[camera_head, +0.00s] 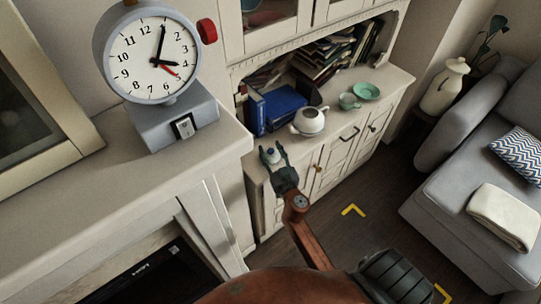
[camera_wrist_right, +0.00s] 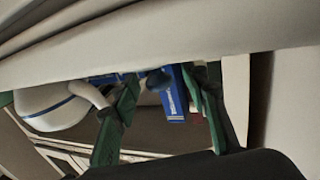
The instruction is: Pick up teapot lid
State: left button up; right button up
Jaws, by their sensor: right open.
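The teapot lid (camera_head: 271,156), small and white with a dark blue knob, sits near the left end of the cabinet top, apart from the teapot. The white teapot (camera_head: 309,122) stands to its right, and in the right wrist view the teapot (camera_wrist_right: 48,110) shows at the left with a blue band. My right gripper (camera_head: 272,150) is open, its two fingers either side of the lid as seen from the head; contact cannot be told. In the wrist view a dark blue knob (camera_wrist_right: 158,80) shows between the green fingers (camera_wrist_right: 160,115). My left gripper is not in view.
Blue binders (camera_head: 282,106) and books stand in the cabinet behind. A green cup (camera_head: 348,101) and green saucer (camera_head: 366,91) are right of the teapot. A mantel with a clock (camera_head: 153,55) is at left, a grey sofa (camera_head: 470,170) at right.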

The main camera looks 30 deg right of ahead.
jog(key=shift+c, duration=0.6)
grip_shut()
jog(key=shift+r, duration=0.1)
